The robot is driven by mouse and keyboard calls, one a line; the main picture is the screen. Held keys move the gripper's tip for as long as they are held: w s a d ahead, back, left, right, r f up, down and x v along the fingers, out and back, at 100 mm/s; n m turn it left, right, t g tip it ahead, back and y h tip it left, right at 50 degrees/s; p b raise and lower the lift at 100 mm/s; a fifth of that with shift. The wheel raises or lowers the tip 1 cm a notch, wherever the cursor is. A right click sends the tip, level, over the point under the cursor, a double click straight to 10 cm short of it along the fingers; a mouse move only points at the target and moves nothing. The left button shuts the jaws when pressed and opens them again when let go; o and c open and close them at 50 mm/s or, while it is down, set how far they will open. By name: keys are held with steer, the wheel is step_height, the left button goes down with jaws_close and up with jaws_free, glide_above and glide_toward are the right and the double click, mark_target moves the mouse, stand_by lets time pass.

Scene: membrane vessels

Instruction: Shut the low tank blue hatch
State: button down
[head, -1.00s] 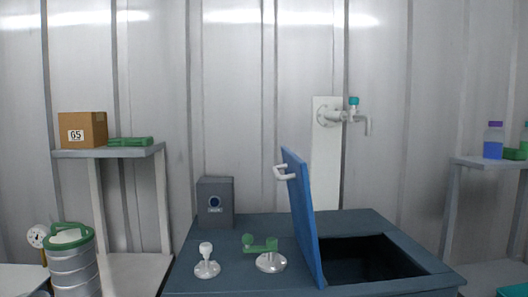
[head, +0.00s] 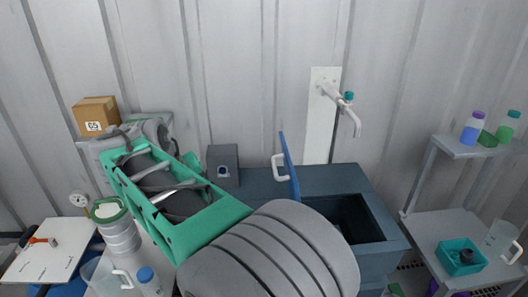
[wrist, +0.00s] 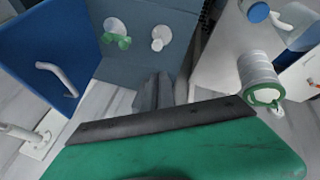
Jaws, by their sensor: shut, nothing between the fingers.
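The low tank (head: 345,177) is a dark blue-grey box with an open rectangular mouth (head: 350,215) in its top. Its blue hatch (head: 289,170) stands up almost vertical at the left edge of the mouth, seen nearly edge-on. A white handle (head: 278,167) is on the hatch's left face. In the wrist view the blue hatch (wrist: 40,50) fills the upper left, with its handle (wrist: 58,78) facing the camera. My gripper (wrist: 153,90) is shut and empty, apart from the hatch and handle. In the head view my arm hides the gripper and the tank's left part.
A grey box (head: 223,165) stands at the tank's back left. A tap (head: 345,100) juts from the wall panel behind. Shelves stand on both sides.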

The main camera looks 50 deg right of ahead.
steer(key=s+d+r+m+g+h, duration=0.2)
steer(key=s+d+r+m+g, duration=0.15)
steer(key=d+r+m, duration=0.55)
steer(key=s+d+f+n+b, duration=0.3)
steer(key=s+d+f+b, duration=0.1)
steer(key=d+f+b, duration=0.3)
steer(key=shift+d+f, duration=0.95)
steer(key=shift+d, duration=0.9)
